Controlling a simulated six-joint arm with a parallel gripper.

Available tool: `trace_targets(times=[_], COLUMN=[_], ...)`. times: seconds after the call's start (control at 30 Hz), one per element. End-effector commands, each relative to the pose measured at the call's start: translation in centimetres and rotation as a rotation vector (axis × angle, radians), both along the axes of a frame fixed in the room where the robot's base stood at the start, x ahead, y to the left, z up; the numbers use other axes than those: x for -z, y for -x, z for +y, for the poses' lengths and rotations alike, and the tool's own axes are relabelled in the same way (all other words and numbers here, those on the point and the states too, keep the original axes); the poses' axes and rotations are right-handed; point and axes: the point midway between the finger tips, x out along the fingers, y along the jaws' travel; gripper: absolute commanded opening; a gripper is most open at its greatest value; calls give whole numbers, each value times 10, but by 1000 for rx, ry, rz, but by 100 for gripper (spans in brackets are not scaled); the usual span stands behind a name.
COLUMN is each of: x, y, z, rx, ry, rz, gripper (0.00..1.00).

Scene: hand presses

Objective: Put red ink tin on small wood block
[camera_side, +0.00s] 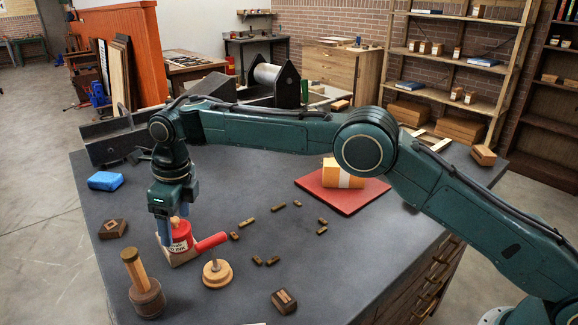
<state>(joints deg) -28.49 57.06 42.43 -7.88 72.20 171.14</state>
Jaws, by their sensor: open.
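The fingers hide part of the tin. A small wood block (112,229), dark with a paler top mark, lies left of the tin. Another similar small wood block (284,301) lies near the front edge, to the right; I cannot tell which one the task names.
A red handle (211,242) lies close against the tin's right side. A round wooden knobbed piece (217,272) and a wooden-handled tool (145,285) stand in front. Several small wood pieces (257,260) lie mid-table. A blue bundle (105,181) and a red board (350,203) lie farther back.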

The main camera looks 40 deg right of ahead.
Motion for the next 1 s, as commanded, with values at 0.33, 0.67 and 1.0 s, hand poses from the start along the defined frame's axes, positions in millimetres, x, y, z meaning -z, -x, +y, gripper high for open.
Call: trace_targets(times=[0.33,0.67,1.0], x=[-42,-47,-47], y=[4,6,5], z=[-4,-5,-5], rx=[-1,-1,-2], ry=[3,6,6], rz=[-7,-7,-7], gripper=[71,71,71])
